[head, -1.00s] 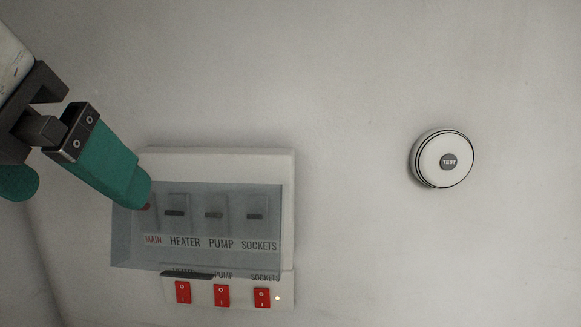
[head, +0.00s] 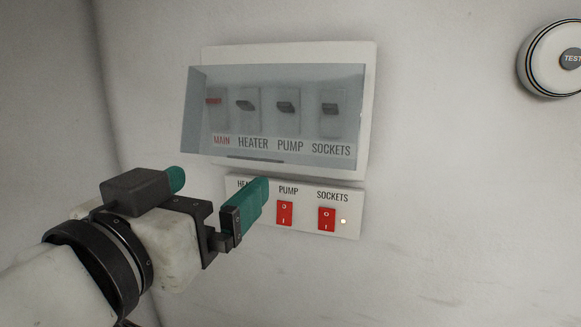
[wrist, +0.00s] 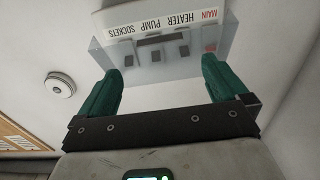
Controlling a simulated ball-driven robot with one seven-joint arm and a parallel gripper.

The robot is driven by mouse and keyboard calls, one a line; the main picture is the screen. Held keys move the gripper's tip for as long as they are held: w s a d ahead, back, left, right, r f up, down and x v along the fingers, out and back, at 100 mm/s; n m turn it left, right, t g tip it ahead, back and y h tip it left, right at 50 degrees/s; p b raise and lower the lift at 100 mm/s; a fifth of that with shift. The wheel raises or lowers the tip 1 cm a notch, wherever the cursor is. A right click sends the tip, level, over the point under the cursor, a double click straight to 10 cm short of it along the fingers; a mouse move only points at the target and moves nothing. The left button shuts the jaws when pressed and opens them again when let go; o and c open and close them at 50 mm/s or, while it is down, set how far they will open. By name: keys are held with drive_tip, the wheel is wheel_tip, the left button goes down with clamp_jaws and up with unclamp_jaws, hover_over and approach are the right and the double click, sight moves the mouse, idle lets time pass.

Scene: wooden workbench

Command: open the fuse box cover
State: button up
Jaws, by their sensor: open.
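The fuse box (head: 371,110) is a white box on the wall with a clear, tinted cover (head: 300,80) that is closed. Behind the cover are a red-marked MAIN switch (head: 214,102) and dark HEATER, PUMP and SOCKETS switches. A dark strip (head: 255,160) runs along the cover's lower edge. My gripper (head: 220,192) has green fingers and is open and empty, below and left of the cover; one finger hides the HEATER rocker. In the wrist view the fuse box (wrist: 160,70) appears upside down between and beyond the spread fingers (wrist: 162,82).
A white panel below the box carries a red PUMP rocker (head: 285,213), a red SOCKETS rocker (head: 327,219) and a small light (head: 343,222). A round TEST device (head: 560,58) is on the wall at right. A cork board (wrist: 14,138) shows at left in the wrist view.

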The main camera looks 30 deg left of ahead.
sight(252, 159)
drive_tip(key=p+x, duration=0.1)
drive_tip(key=x, duration=0.8)
drive_tip(key=shift+d+p, duration=0.1)
drive_tip(key=shift+p, duration=0.3)
drive_tip(key=c, duration=1.3)
